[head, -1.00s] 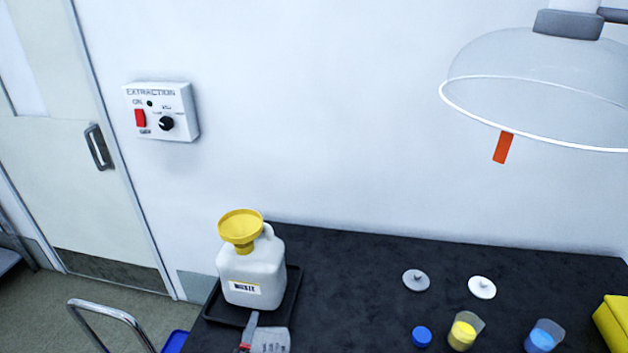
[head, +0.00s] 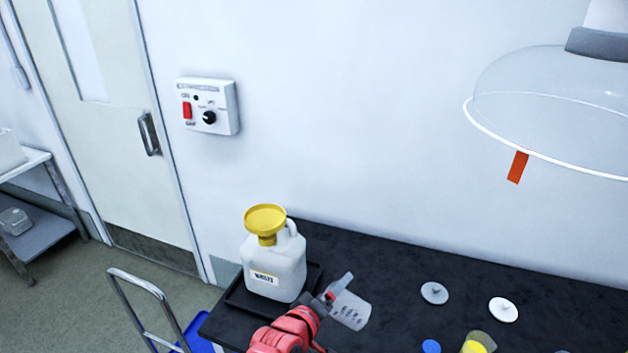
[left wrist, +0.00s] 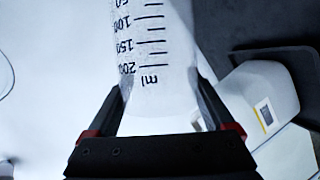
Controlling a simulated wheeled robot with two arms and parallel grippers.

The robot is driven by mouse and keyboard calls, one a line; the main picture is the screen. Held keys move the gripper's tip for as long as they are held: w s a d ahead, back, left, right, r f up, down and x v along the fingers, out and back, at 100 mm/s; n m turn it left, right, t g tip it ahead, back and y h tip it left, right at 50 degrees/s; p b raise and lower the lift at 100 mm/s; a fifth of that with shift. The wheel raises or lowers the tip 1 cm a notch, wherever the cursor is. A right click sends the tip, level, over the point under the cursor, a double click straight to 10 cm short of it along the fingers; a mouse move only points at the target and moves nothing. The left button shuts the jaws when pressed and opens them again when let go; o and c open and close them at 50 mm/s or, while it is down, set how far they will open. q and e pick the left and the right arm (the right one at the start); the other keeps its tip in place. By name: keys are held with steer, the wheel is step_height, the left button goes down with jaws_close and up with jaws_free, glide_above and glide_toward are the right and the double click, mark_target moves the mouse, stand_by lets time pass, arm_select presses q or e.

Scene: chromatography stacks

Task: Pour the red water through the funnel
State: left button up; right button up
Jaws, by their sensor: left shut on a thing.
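A yellow funnel (head: 266,219) sits upright in the neck of a white waste bottle (head: 274,268), which stands in a black tray (head: 238,299). My left gripper (head: 330,297) is shut on a clear beaker (head: 350,311), just right of the bottle and lower than the funnel. The beaker looks tilted. In the left wrist view the beaker (left wrist: 153,50), with black ml marks, is between the fingers (left wrist: 165,110), and the bottle (left wrist: 262,95) is at the right. I cannot make out red water in the beaker. My right gripper is not in view.
A grey lid (head: 434,293) and a white lid (head: 503,310) lie on the black bench (head: 400,260). A blue cap (head: 431,346) and a yellow-filled beaker (head: 479,344) are at the front edge of view. A clear extraction hood (head: 550,110) hangs at upper right.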

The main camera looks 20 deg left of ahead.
arm_select(q)
steer(key=w+d+r+m+g+h+p, duration=0.1)
steer(key=w+d+r+m+h+p, duration=0.15)
steer(key=r+m, duration=0.35)
steer(key=w+d+r+m+g+h+p, duration=0.1)
steer(key=w+r+m+g, duration=0.2)
steer(key=r, duration=0.5)
steer(key=w+a+r+m+t+y+p, duration=0.1)
steer(key=a+r+m+p, duration=0.3)
steer(key=a+r, duration=0.5)
steer(key=shift+w+a+r+m+t, duration=0.2)
steer(key=shift+w+a+m+t, duration=0.2)
steer(key=shift+a+m+t, duration=0.4)
steer(key=shift+y, duration=0.25)
